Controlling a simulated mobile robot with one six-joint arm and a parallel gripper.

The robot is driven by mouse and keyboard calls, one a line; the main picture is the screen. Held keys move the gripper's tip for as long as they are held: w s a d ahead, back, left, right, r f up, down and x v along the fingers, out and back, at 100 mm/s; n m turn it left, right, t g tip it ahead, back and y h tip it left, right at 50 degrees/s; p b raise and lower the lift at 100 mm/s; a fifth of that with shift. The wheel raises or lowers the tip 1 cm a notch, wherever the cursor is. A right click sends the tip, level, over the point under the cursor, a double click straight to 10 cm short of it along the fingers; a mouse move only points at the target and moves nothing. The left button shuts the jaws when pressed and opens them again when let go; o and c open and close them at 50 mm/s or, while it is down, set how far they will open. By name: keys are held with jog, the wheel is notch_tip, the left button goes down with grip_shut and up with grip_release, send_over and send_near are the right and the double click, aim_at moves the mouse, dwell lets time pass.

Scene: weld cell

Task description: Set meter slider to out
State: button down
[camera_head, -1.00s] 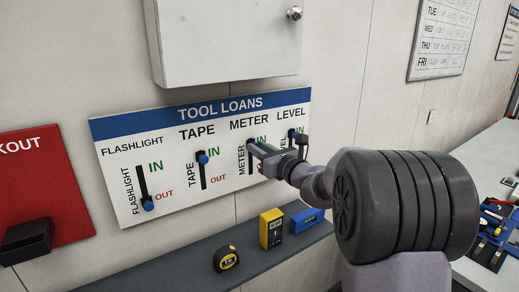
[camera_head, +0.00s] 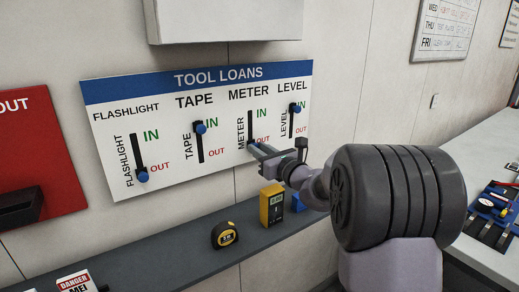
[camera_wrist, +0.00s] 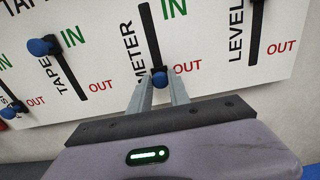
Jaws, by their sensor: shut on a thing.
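The tool loans board (camera_head: 215,165) has several vertical sliders with blue knobs. My gripper (camera_head: 258,149) is at the lower end of the meter slot (camera_head: 250,125). In the wrist view, its two fingers are shut on the blue meter slider knob (camera_wrist: 160,79), at the bottom of the slot beside the red OUT label (camera_wrist: 187,67). In the head view the fingers hide most of this knob. The slot above it is empty up to the green IN label (camera_wrist: 174,8).
The tape knob (camera_head: 200,127) and level knob (camera_head: 295,107) are at IN; the flashlight knob (camera_head: 142,176) is at OUT. A grey shelf (camera_head: 180,262) below holds a tape measure (camera_head: 224,235) and yellow meter (camera_head: 272,204). A cabinet (camera_head: 225,18) hangs above.

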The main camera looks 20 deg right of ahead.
jog(key=c, duration=1.2)
grip_release()
jog(key=shift+f, duration=0.3)
jog(key=shift+c, duration=0.2)
jog(key=shift+r, duration=0.1)
jog(key=s+d+p, duration=0.2)
jog(key=s+d, duration=0.1)
jog(key=s, duration=1.4)
jog(key=shift+d, duration=0.15)
jog(key=shift+s, duration=0.1)
